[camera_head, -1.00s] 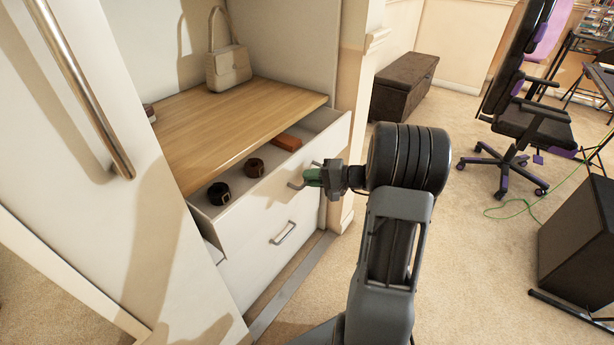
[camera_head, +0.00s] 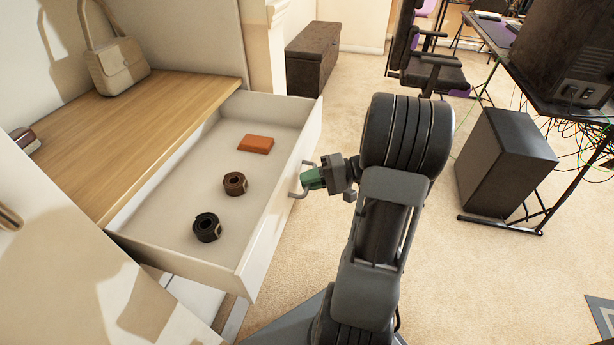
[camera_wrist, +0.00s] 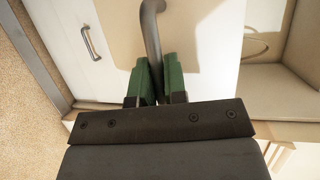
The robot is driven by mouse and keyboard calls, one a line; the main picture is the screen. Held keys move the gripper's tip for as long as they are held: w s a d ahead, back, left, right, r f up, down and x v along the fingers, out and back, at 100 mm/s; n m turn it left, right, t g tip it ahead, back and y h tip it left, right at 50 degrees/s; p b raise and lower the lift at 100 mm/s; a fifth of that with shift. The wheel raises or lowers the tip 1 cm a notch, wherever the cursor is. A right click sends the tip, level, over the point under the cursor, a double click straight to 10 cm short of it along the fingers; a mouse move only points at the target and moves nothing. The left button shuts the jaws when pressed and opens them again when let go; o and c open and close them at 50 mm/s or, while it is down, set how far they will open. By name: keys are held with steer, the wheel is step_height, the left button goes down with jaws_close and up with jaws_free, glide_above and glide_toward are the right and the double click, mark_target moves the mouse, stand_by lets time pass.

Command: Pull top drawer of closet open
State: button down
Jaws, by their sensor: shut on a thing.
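The top drawer (camera_head: 285,215) of the closet is white and stands far out from under the wooden shelf. Its metal handle (camera_head: 298,191) is on the front face, and it also shows in the wrist view (camera_wrist: 152,30). My gripper (camera_head: 308,180) is at the handle, its green fingers shut on it; the wrist view shows the fingers (camera_wrist: 160,80) on either side of the bar. Inside the drawer lie a black rolled belt (camera_head: 206,228), a brown rolled belt (camera_head: 235,184) and an orange-brown wallet-like item (camera_head: 256,144).
A beige handbag (camera_head: 120,65) stands on the wooden shelf (camera_head: 170,100). A lower drawer handle (camera_wrist: 91,42) shows in the wrist view. A dark chest (camera_head: 313,55), an office chair (camera_head: 432,75) and a black computer case (camera_head: 505,160) stand beyond. Carpet (camera_head: 450,280) at the right front is clear.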

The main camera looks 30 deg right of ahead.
steer(key=shift+s, duration=0.15)
steer(key=c, duration=1.2)
jaws_free()
steer(key=shift+d, duration=0.1)
steer(key=p+v, duration=0.2)
steer(key=v, duration=1.1)
steer(key=shift+s+d+p, duration=0.15)
steer(key=shift+d+p, duration=0.15)
steer(key=shift+p, duration=0.1)
steer(key=a+r+n+g+h+p, duration=0.1)
steer(key=a+r+h+p, duration=0.3)
steer(key=a+r+p, duration=0.4)
steer(key=s+a+r+n+g+h+p, duration=0.1)
steer(key=a+r+n+h+p, duration=0.2)
steer(key=a+r+h+p, duration=0.2)
steer(key=a+r+n+h+p, duration=0.1)
steer(key=a+r+h+p, duration=0.4)
steer(key=a+r+p, duration=0.6)
steer(key=shift+s+a+r+n+g+p, duration=0.15)
steer(key=shift+r+p, duration=0.45)
steer(key=shift+r, duration=0.9)
steer(key=shift+s+d+r+n+g+p, duration=0.1)
steer(key=shift+s+r+n+g+p, duration=0.3)
steer(key=shift+r, duration=1.1)
